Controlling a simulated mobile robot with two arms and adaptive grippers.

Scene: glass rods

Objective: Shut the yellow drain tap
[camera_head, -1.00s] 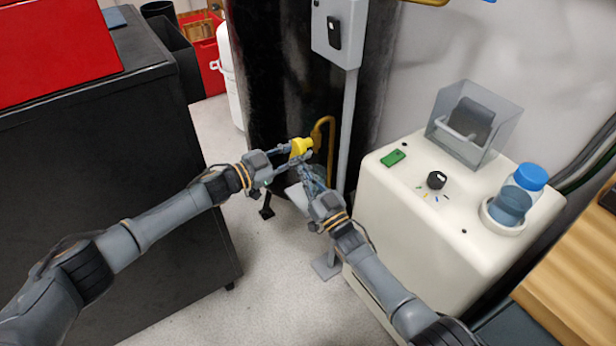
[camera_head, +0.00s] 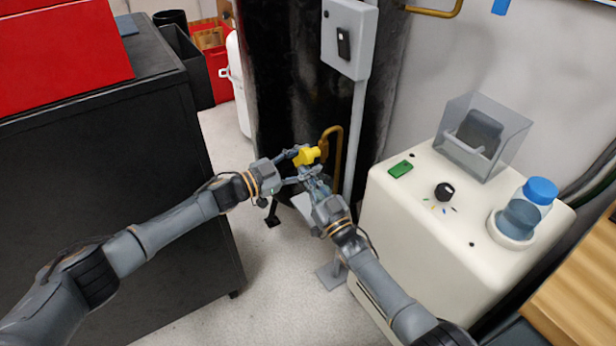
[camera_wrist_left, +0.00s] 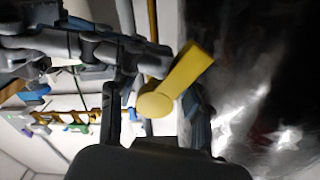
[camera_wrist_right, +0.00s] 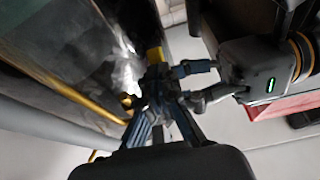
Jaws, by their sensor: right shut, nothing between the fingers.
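The yellow drain tap (camera_head: 307,156) sits low in front of the black tank, by a brass pipe. In the left wrist view its yellow lever (camera_wrist_left: 178,80) slants between my fingers. My left gripper (camera_head: 292,166) is open, its fingers spread on either side of the tap; I cannot tell whether they touch it. My right gripper (camera_head: 312,173) is shut and empty, just below the tap and close to the left gripper's fingers. In the right wrist view the tap (camera_wrist_right: 155,58) is partly hidden behind my right fingers.
The black tank (camera_head: 290,75) stands behind the tap, with the brass pipe (camera_head: 338,150) beside it. A grey post with a switch box (camera_head: 348,38) rises close on the right. A white machine (camera_head: 400,225) stands right, a dark cabinet (camera_head: 110,200) left.

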